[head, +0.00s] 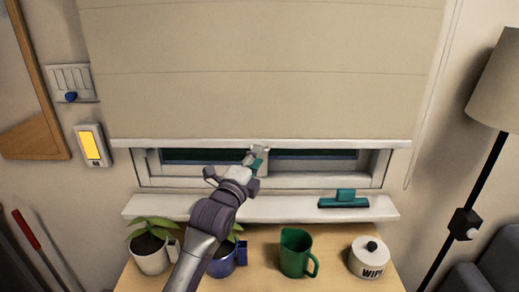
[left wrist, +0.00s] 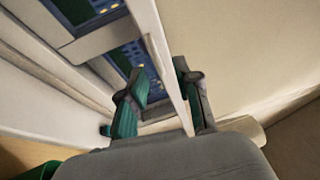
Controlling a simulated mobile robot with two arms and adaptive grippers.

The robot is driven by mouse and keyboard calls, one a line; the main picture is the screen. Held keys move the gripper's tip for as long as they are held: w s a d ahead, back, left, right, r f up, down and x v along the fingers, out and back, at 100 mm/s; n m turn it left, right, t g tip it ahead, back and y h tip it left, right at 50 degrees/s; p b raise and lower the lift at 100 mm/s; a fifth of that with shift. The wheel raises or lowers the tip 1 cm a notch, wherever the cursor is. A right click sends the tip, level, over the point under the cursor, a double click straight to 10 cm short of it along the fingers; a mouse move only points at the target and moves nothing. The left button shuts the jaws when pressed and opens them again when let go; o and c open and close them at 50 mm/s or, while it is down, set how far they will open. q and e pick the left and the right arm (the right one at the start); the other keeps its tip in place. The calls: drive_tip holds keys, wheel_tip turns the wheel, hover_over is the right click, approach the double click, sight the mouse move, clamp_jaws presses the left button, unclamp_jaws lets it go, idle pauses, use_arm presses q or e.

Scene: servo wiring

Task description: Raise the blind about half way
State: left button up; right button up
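The beige blind (head: 255,75) hangs over most of the window, leaving a low strip of window (head: 310,162) bare below it. Its pale bottom rail (head: 335,143) is level. My left gripper (head: 256,157) is at the middle of this rail. In the left wrist view, the rail (left wrist: 165,65) runs between the two fingers of my left gripper (left wrist: 165,92). A gap shows between the rail and the left-hand finger, and the other finger is close to the rail. My right gripper is out of view.
The sill (head: 285,208) holds a teal squeegee (head: 344,199). Below stand a white plant pot (head: 150,255), a blue pot (head: 222,263), a green jug (head: 295,252) and a white canister (head: 369,258). A cord (head: 409,178) hangs at right, near a floor lamp (head: 495,85).

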use_arm(q)
drive_tip(key=shift+x, duration=1.3)
drive_tip(key=shift+c, duration=0.2)
clamp_jaws()
